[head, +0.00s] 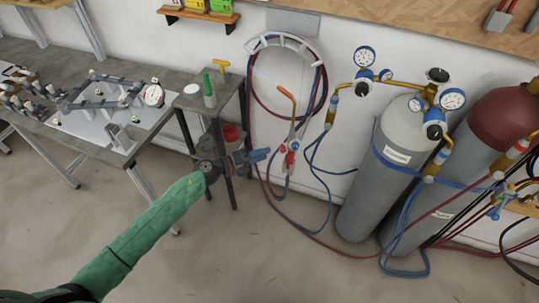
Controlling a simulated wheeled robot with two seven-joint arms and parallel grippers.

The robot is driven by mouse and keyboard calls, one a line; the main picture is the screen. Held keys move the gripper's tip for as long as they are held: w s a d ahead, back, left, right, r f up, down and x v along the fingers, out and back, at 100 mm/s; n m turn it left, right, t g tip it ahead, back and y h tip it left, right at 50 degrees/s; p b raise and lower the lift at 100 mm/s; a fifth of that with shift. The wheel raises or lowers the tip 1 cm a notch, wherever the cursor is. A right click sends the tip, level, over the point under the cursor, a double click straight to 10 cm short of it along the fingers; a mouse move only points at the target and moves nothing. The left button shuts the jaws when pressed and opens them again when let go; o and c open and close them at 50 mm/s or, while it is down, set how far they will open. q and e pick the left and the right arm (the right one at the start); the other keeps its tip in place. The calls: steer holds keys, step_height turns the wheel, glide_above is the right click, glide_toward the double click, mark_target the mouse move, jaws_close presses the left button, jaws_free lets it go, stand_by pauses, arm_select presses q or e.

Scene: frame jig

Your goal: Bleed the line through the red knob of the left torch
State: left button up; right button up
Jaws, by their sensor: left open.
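The left torch (291,125) hangs upright against the wall in front of the coiled hoses, with a copper-coloured tip at its top. Its red knob (290,158) shows low on the torch body, beside small blue parts. My left gripper (260,156) is open, its fingers pointing right towards the torch. In the picture it lies just left of the red knob, with a small gap between them; the depth between them is hard to judge. My right gripper is not in view. A second torch-like fitting (497,207) with blue parts shows at the far right.
Gas cylinders (398,125) with gauges stand on the right, with red and blue hoses looping across the floor. A small stand (226,92) and a metal workbench (172,128) with a jig stand on the left. A red cylindrical object (231,132) shows behind my gripper.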

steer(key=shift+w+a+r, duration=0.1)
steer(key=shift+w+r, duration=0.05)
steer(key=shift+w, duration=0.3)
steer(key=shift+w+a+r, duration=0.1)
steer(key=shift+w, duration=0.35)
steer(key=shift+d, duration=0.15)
